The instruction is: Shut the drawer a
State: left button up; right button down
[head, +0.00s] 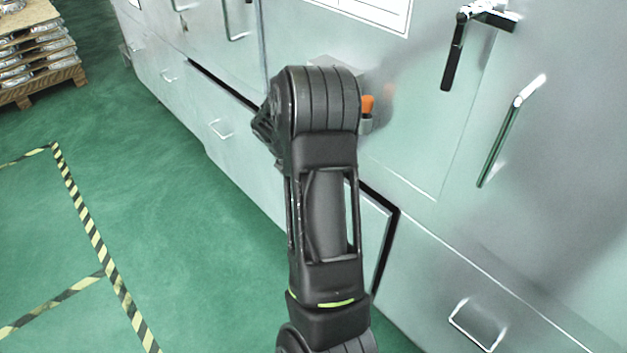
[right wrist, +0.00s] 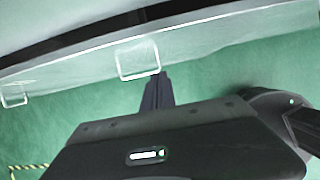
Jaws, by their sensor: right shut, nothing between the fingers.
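A wide silver drawer (head: 240,158) at the bottom of the cabinet row stands a little open, with a dark gap along its top edge and right side. A wire handle (head: 221,129) shows on its front, left of my arm. In the right wrist view the drawer front (right wrist: 90,68) runs across the top, with a handle (right wrist: 138,62) near the middle. My right gripper (right wrist: 157,82) is shut and empty, its fingertips at or just below that handle; I cannot tell whether they touch. In the head view my right arm hides the gripper and the drawer's middle. My left gripper is out of view.
Large cabinet doors with lever handles (head: 497,145) stand above the drawers. Another drawer handle (head: 477,326) is at the lower right. Green floor with striped tape (head: 85,220) is clear at left. A loaded pallet (head: 42,85) stands at the far left.

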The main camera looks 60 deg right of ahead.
jog(key=v, duration=0.7)
jog(key=shift+r, duration=0.25)
jog(key=shift+w, duration=0.2)
jog(key=w+a+f+n+g+p, duration=0.25)
jog(key=a+f+n+p, duration=0.2)
jog(key=a+f, duration=0.55)
jog(key=s+d+r+m+h+p, duration=0.1)
jog(key=s+m+h, duration=0.3)
jog(key=h, duration=0.5)
jog(key=s+r+g, duration=0.1)
jog(key=s, duration=0.1)
jog(key=shift+s+r+h, duration=0.15)
jog(key=shift+s+h, duration=0.15)
jog(key=shift+s, duration=0.1)
jog(key=shift+d, duration=0.1)
